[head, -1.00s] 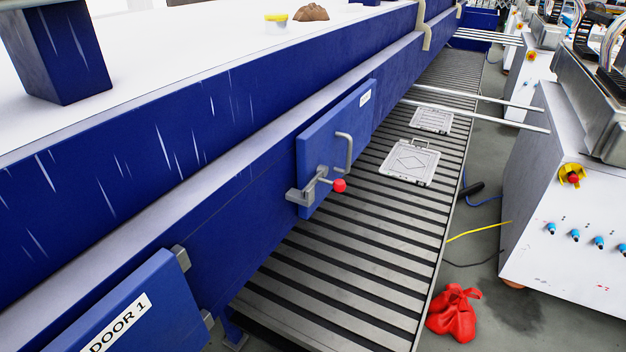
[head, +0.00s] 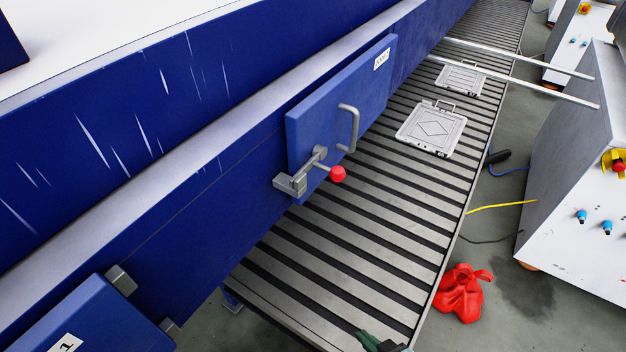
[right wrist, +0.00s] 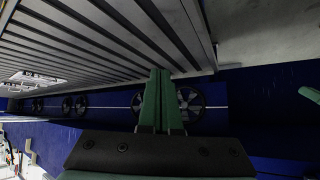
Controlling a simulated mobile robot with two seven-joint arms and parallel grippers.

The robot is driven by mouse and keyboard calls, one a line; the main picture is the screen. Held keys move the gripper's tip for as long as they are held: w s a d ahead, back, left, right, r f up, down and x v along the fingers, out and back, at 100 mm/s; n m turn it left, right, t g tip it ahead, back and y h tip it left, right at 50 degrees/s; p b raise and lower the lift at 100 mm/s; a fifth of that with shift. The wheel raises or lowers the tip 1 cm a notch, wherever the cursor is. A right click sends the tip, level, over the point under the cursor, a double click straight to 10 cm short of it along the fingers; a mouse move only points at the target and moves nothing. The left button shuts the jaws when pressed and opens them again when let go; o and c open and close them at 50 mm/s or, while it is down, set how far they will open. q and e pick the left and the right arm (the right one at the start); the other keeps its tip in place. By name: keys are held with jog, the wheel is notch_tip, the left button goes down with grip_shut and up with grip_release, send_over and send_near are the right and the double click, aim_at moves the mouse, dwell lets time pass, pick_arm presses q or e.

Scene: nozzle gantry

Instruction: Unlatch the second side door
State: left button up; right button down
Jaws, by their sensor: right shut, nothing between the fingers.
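The second side door (head: 306,117) is a blue panel on the blue machine side, with a grey pull handle (head: 354,128) and a small label too small to read. It looks closed. Its latch (head: 319,156) is a grey bar with a red knob (head: 338,173); the bar's end meets a grey catch (head: 288,184) at the door's left edge. My right gripper (head: 378,343) shows only as green fingertips at the bottom edge, well below the latch and apart from it. In the right wrist view its green fingers (right wrist: 159,100) are together and empty. My left gripper is not in the head view.
Another blue door (head: 105,320) with a partly cut label is at lower left. A slatted conveyor (head: 345,240) runs beside the machine, carrying grey plates (head: 432,128). A red bag (head: 461,293) lies on the floor at right. Two metal rods (head: 520,75) cross above the conveyor.

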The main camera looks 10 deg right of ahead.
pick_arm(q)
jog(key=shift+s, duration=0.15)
pick_arm(e)
jog(key=w+d+r+n+t+b, duration=0.25)
jog(key=w+n+t+b, duration=0.2)
jog(key=w+n, duration=0.3)
jog(key=w+d+r+n+t+b, duration=0.1)
jog(key=w+r+n+t+b, duration=0.25)
jog(key=w+n+b, duration=0.4)
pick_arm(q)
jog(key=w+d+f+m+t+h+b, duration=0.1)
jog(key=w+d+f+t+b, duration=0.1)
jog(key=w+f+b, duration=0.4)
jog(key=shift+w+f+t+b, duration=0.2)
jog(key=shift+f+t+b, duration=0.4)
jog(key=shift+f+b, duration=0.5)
pick_arm(e)
jog(key=w+a+r+n+y, duration=0.2)
jog(key=n+y, duration=0.6)
jog(key=n, duration=0.6)
jog(key=w+a+r+n+t+y, duration=0.1)
jog(key=a+r+n+y, duration=0.2)
jog(key=n, duration=1.1)
notch_tip(320, 180, up, 2)
jog(key=y, duration=0.5)
jog(key=shift+w+t+y, duration=0.3)
jog(key=shift+w, duration=0.05)
